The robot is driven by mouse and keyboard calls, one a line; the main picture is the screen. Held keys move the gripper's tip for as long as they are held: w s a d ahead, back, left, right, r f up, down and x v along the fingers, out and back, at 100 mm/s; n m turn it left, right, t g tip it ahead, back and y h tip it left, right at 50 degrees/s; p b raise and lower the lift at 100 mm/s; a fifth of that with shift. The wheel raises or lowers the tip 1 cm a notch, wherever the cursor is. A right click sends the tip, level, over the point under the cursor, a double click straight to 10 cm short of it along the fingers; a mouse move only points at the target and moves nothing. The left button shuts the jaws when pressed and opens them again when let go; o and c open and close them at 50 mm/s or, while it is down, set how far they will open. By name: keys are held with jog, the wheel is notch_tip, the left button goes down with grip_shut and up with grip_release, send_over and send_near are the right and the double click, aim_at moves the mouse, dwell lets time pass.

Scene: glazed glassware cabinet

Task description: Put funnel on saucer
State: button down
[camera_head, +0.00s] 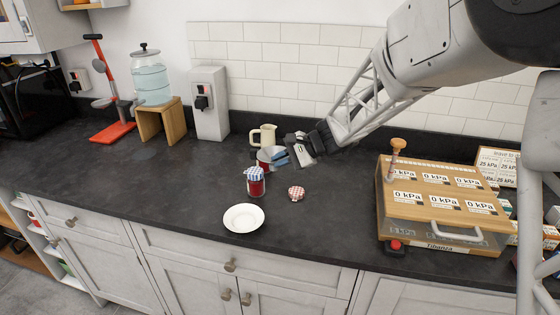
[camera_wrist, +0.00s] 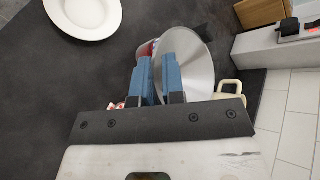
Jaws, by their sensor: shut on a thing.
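The funnel (camera_head: 265,153) is a grey metal cone above the dark counter, near the back. In the wrist view the funnel (camera_wrist: 203,62) shows its wide round mouth. My gripper (camera_head: 280,158) has blue fingers shut on the funnel's edge. In the wrist view my gripper (camera_wrist: 158,70) partly hides the funnel. The white saucer (camera_head: 243,218) lies empty near the counter's front edge, apart from the funnel. The saucer (camera_wrist: 85,12) is cut off at the top left of the wrist view.
A jar with a blue checked lid (camera_head: 255,182) stands between funnel and saucer. A low red-checked lid (camera_head: 296,193) lies to its right. A cream jug (camera_head: 264,135) is behind the funnel. A wooden-topped box (camera_head: 440,205) stands at right. Counter left of the saucer is clear.

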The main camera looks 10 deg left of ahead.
jog(key=shift+s, duration=0.1)
jog(key=s+d+f, duration=0.2)
jog(key=s+f, duration=0.1)
jog(key=s, duration=1)
jog(key=s+d+f+y, duration=0.1)
jog(key=s+d+f, duration=0.1)
jog(key=s, duration=1.1)
jog(key=shift+s+d+f+t, duration=0.15)
jog(key=shift+s+f+t, duration=0.05)
jog(key=shift+f+t, duration=0.2)
send_over(249, 229)
jog(key=shift+f, duration=0.7)
jog(key=shift+f, duration=0.1)
jog(key=shift+f, duration=1.7)
jog(key=shift+f, duration=0.1)
